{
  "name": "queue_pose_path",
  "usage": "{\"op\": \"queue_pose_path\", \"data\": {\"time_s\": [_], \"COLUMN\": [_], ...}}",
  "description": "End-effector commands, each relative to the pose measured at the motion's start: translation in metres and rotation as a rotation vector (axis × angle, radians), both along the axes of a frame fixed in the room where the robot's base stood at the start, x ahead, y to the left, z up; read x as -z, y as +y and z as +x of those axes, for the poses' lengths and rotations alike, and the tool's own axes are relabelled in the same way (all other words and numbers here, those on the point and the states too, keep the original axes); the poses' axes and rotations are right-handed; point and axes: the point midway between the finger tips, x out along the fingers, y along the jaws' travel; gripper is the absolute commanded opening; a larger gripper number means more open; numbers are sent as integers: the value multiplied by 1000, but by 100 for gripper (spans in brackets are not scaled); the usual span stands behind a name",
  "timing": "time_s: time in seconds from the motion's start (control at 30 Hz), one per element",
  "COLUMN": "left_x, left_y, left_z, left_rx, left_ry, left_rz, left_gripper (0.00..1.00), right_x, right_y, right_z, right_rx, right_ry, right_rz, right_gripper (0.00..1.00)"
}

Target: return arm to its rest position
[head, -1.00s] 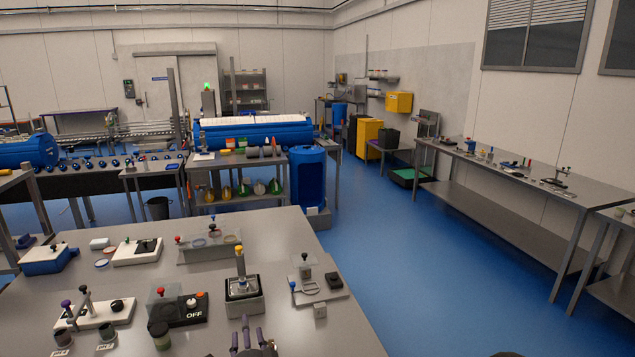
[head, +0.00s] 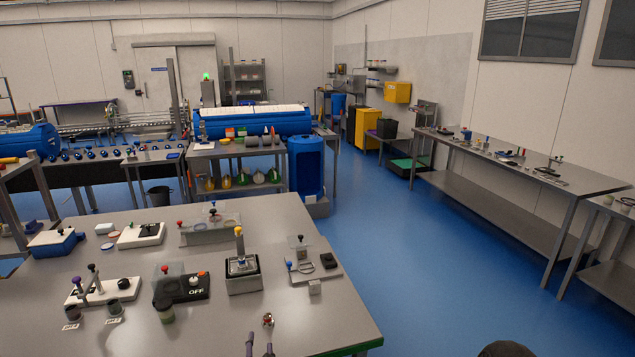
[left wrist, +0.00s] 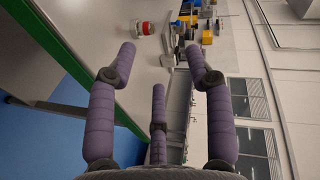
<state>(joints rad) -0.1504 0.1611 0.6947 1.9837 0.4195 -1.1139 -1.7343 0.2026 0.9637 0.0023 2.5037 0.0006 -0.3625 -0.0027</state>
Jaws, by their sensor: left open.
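My left gripper (head: 259,343) shows only its purple fingertips at the bottom edge of the head view, by the near edge of the steel table (head: 215,325). In the left wrist view its purple jointed fingers (left wrist: 160,62) are spread apart with nothing between them. A small red and silver item (head: 268,320) stands on the table just beyond the fingertips. A small red and white item (left wrist: 142,28) shows past the fingers in the left wrist view, apart from them. The rest of the left arm is hidden. My right gripper is not in view.
The table holds a device with a yellow-topped post (head: 242,272), a black OFF box (head: 182,287), a dark jar (head: 164,308) and a grey stand (head: 313,262). Blue floor (head: 440,270) lies open to the right, before a long side bench (head: 530,175).

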Motion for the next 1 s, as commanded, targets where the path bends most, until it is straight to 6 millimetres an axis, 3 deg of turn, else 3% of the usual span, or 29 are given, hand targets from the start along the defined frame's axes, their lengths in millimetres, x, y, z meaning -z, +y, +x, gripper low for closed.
{"op": "queue_pose_path", "data": {"time_s": [0.17,0.27,0.47,0.6,0.8,0.9,1.0], "left_x": [62,110,200,250,292,301,304], "left_y": [-7,-12,-25,-35,-48,-53,-55], "left_z": [-16,-36,-101,-161,-245,-273,-289], "left_rx": [1,-28,-190,-385,-708,-830,-904], "left_ry": [148,278,575,788,1037,1109,1146], "left_rz": [-220,-401,-774,-1002,-1224,-1277,-1304], "left_gripper": [52,52,52,52,52,52,52], "right_x": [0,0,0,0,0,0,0], "right_y": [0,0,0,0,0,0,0], "right_z": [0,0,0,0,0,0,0], "right_rx": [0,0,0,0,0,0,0], "right_ry": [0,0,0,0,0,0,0], "right_rz": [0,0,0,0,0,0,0], "right_gripper": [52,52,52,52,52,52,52]}}
